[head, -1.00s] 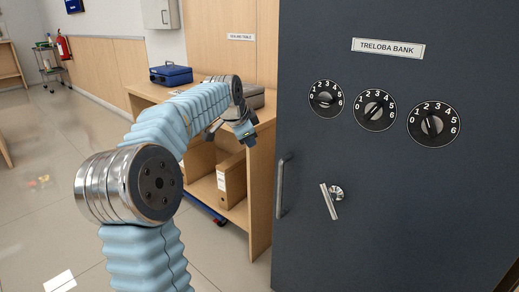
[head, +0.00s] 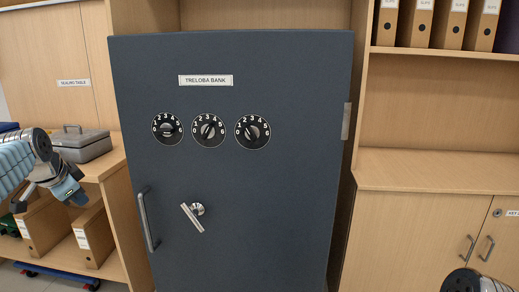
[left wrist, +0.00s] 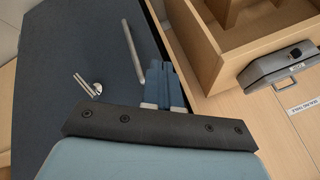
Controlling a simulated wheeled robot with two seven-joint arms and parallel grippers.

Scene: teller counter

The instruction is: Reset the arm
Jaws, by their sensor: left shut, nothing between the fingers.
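My left arm comes in from the left in the head view, and its gripper (head: 72,190) hangs in front of the shelf unit left of the safe. In the left wrist view the left gripper's fingers (left wrist: 167,92) are together with nothing between them. The dark blue-grey safe (head: 270,190) stands closed, with a lever handle (head: 194,217), a vertical pull bar (head: 148,218) and several numbered dials. The pull bar (left wrist: 133,52) and the lever (left wrist: 88,86) also show in the left wrist view, left of the fingers. My right gripper is out of view.
A grey metal box (head: 82,144) sits on the wooden counter beside my left arm. Box files (head: 94,236) stand on the shelf below. A wooden cabinet (head: 440,168) with binders above stands right of the safe. Part of my right arm shows at the lower right corner.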

